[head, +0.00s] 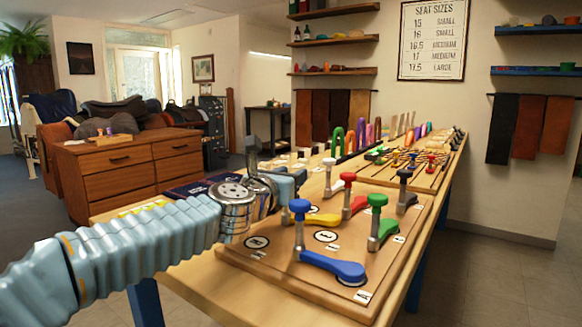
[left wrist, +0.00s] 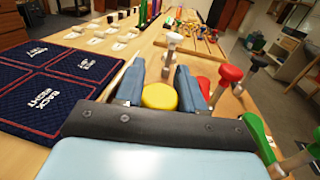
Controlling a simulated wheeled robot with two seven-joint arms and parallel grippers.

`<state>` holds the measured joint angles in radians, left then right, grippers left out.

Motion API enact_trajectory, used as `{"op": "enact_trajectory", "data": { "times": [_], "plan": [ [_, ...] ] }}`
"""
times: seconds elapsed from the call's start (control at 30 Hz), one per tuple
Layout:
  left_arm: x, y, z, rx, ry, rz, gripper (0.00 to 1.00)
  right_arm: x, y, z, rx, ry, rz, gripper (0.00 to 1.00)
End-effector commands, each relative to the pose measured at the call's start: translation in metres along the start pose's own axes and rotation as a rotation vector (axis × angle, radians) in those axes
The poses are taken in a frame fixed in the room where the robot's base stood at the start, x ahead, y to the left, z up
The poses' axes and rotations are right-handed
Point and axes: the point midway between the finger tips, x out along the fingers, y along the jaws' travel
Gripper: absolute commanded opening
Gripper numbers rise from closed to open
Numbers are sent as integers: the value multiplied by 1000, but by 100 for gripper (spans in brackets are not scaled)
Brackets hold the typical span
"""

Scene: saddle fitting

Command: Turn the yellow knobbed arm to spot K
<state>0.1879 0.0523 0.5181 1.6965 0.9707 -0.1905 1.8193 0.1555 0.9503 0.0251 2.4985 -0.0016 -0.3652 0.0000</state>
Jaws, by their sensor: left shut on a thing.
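The yellow knobbed arm (head: 324,219) lies low on the wooden board (head: 274,266). My left gripper (left wrist: 158,82) is shut on its round yellow knob (left wrist: 159,97), which sits between the two blue fingers in the left wrist view. In the head view my left gripper (head: 287,186) hides that knob and its post. My right gripper is out of view.
A blue knobbed arm (head: 333,266) stands closest in front, its tall knob near my left gripper. Red (head: 355,204), green (head: 381,231) and dark (head: 405,192) knobbed arms stand to the right. A white knob (head: 329,162) rises just behind. Navy mat (left wrist: 50,80) lies left in the wrist view.

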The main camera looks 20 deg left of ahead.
Motion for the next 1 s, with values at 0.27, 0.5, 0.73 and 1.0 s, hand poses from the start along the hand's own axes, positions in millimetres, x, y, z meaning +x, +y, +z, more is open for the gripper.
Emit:
{"op": "enact_trajectory", "data": {
  "times": [0.27, 0.5, 0.73, 1.0],
  "plan": [
    [0, 1, 4, 0, -6, 86, 0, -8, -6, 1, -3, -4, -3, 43],
    [0, 2, 4, -1, -8, 103, 0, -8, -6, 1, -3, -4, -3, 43],
    [0, 2, 4, -1, -9, 102, 0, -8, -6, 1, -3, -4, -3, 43],
    [0, 2, 3, 0, -6, 101, 60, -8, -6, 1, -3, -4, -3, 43]
  ]
}}
